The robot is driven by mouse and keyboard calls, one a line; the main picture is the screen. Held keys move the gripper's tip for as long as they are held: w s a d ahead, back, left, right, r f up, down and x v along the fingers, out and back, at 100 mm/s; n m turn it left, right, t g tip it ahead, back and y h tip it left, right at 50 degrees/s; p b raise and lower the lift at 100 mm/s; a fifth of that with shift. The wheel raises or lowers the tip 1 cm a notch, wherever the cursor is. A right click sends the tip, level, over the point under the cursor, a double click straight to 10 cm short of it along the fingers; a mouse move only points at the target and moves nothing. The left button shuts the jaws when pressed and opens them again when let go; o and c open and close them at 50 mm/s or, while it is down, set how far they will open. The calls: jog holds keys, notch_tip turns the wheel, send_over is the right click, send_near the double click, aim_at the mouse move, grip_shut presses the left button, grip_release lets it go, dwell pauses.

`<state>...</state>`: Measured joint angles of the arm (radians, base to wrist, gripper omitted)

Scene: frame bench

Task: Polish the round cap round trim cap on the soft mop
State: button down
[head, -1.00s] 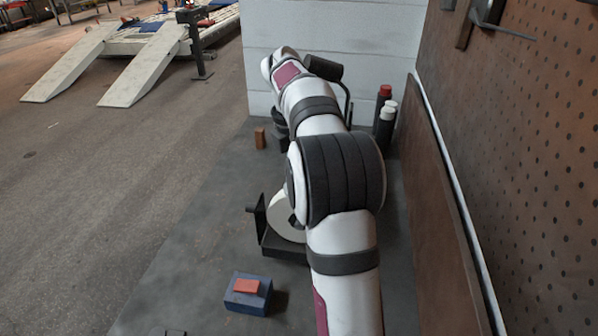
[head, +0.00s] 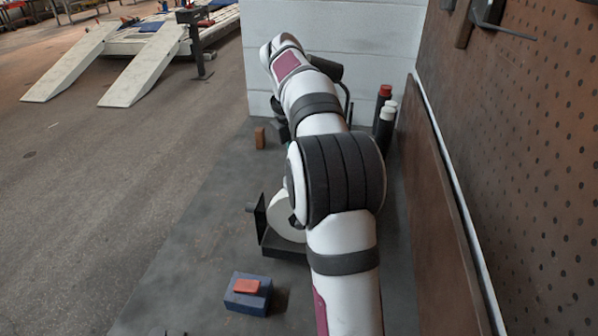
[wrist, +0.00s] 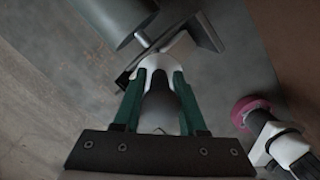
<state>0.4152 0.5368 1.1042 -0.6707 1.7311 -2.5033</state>
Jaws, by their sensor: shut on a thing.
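In the wrist view my gripper (wrist: 159,80) has green fingers with pale tips, closed around a dark grey rounded piece (wrist: 165,108). I take this piece to be the round trim cap; the fingers partly cover it. A white disc (head: 281,216) stands in a dark holder on the bench in the head view, partly behind my arm; it may be the soft mop, but I cannot tell for sure. In the head view my arm hides the gripper and cap. I cannot see the cap touching any wheel.
A grey cylinder (wrist: 112,14) lies close beyond the fingertips. A pegboard wall (head: 530,150) bounds the right.

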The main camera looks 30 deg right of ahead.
jog(key=shift+f, duration=1)
dwell(0.4)
jog(key=shift+r, duration=0.1)
dwell(1.1)
jog(key=shift+r, duration=0.9)
jog(key=shift+r, duration=0.1)
notch_tip(320, 180, up, 6)
jog(key=shift+f, duration=0.1)
dwell(0.4)
